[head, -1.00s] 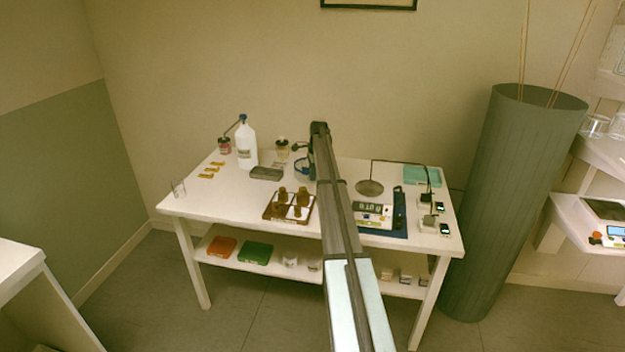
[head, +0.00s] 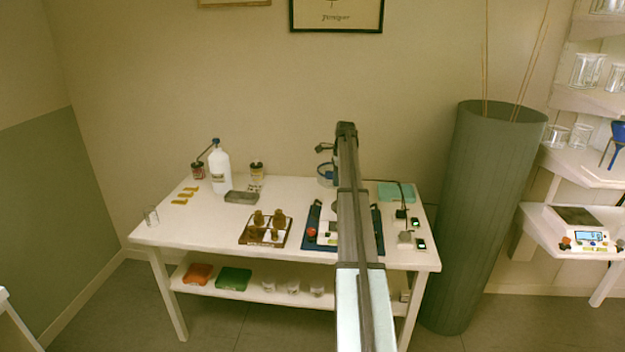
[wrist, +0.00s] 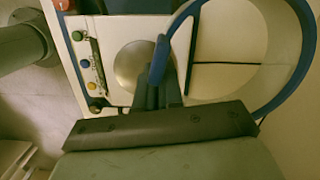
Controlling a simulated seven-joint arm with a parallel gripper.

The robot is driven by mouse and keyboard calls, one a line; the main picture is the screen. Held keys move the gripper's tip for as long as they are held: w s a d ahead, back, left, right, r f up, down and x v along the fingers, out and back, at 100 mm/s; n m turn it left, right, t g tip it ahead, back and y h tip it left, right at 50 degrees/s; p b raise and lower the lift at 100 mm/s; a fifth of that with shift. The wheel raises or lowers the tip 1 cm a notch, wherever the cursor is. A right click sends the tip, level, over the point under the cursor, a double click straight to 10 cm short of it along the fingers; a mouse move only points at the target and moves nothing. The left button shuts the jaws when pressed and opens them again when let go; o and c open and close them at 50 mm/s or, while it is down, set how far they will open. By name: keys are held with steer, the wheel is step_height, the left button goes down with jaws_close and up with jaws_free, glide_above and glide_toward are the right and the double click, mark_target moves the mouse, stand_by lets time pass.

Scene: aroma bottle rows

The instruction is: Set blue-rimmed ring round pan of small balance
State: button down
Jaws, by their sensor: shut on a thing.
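The blue-rimmed ring (head: 326,176) is held in the air behind the table's middle in the head view. In the wrist view the ring (wrist: 306,52) fills the right side, a wide loop with a pale inside. My gripper (wrist: 160,78) is shut on the ring's near-left wall; it shows small in the head view (head: 326,150). The small balance (head: 327,232) stands on the table, partly hidden by my arm. Its round metal pan (wrist: 131,64) shows in the wrist view just left of the fingers, outside the ring's loop and partly covered by the fingers.
The balance sits on a dark blue tray (head: 372,241). Brown bottles (head: 268,226) stand in a holder to its left. Small devices (head: 414,222) with green displays and a teal pad (head: 397,191) are to the right. A white bottle (head: 219,170) stands back left.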

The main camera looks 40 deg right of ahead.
steer(key=s+a+m, duration=0.1)
steer(key=s+a, duration=0.3)
steer(key=s, duration=0.6)
steer(key=shift+r+m, duration=0.25)
steer(key=shift+m, duration=0.05)
steer(key=shift+f, duration=0.1)
steer(key=shift+f, duration=3.3)
steer(key=shift+f, duration=0.55)
steer(key=c, duration=1.2)
jaws_free()
